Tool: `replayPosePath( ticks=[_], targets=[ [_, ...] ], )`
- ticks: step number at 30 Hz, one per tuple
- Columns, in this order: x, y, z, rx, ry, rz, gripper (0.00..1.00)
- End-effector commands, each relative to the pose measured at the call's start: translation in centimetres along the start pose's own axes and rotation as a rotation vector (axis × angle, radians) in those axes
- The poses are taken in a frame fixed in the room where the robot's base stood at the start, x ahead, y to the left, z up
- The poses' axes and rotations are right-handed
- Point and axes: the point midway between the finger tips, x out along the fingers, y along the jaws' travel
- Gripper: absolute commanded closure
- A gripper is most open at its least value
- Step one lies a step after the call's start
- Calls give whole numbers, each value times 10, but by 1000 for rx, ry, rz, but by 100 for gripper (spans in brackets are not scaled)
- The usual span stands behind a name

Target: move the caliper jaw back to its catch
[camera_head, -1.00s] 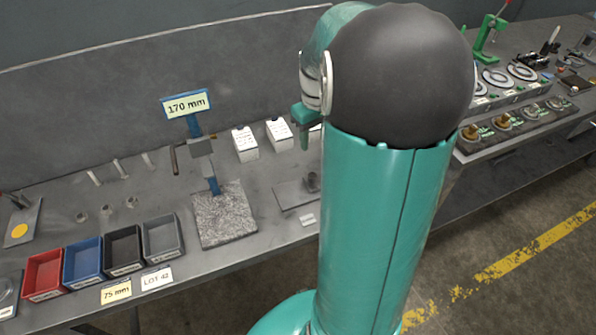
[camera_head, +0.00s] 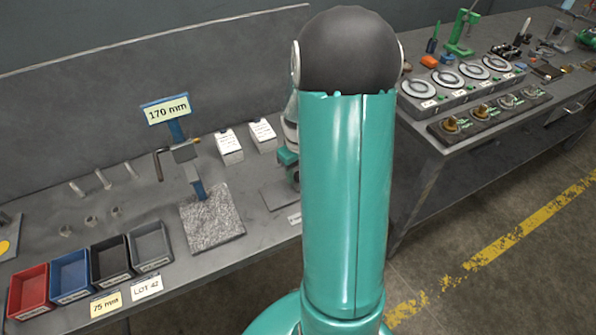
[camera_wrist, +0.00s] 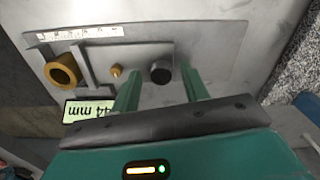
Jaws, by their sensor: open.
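In the wrist view a flat grey caliper fixture (camera_wrist: 215,42) lies below my gripper. It has a scale strip (camera_wrist: 80,33), a brass ring (camera_wrist: 62,70) at the left beside upright grey jaw pieces (camera_wrist: 86,72), a small brass pin (camera_wrist: 116,71) and a dark round knob (camera_wrist: 160,72). A "44 mm" label (camera_wrist: 88,110) reads upside down. My gripper (camera_wrist: 157,85) is open and empty, with the knob between and just beyond its green fingertips; contact cannot be told. In the head view the fixture's plate (camera_head: 278,198) is partly hidden by my arm.
A granite block (camera_head: 212,218) with a stand and "170 mm" sign (camera_head: 168,109) is left of the fixture. White boxes (camera_head: 230,146) stand behind. Coloured bins (camera_head: 70,272) line the front left edge. Another bench with dials (camera_head: 470,72) is at right.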

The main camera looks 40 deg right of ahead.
Motion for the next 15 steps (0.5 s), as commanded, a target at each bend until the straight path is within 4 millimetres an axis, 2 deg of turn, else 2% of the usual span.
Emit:
replayPosePath(
  ticks=[9, 15],
  targets=[
    [3, -1, -1, -1, 1, 1, 55],
    [3, -1, -1, -1, 1, 1, 94]
  ],
)
